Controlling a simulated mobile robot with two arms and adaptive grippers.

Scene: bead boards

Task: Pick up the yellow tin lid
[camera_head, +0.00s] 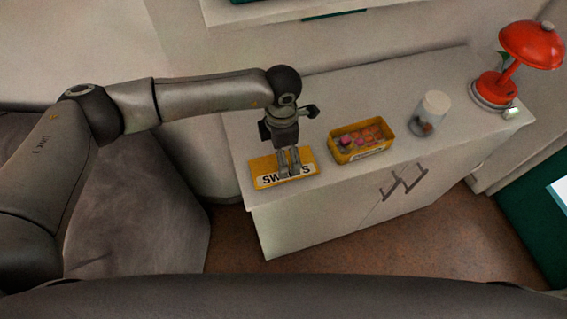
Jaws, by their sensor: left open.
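The yellow tin lid (262,172) lies flat on the left end of the white cabinet top. It has a white label with dark letters, partly hidden by my left gripper. My left gripper (289,174) points down over the middle of the lid, with its fingertips at or just above the label. It is open. I cannot tell whether the fingers touch the lid. The open yellow tin (363,154) stands to the right of the lid and holds several pink and orange sweets. My right gripper is not in view.
The white cabinet (310,222) has dark handles on its front. A clear jar with a white top (429,113) stands right of the tin. A red lamp (530,45) stands at the far right end. The cabinet top behind the tin is clear.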

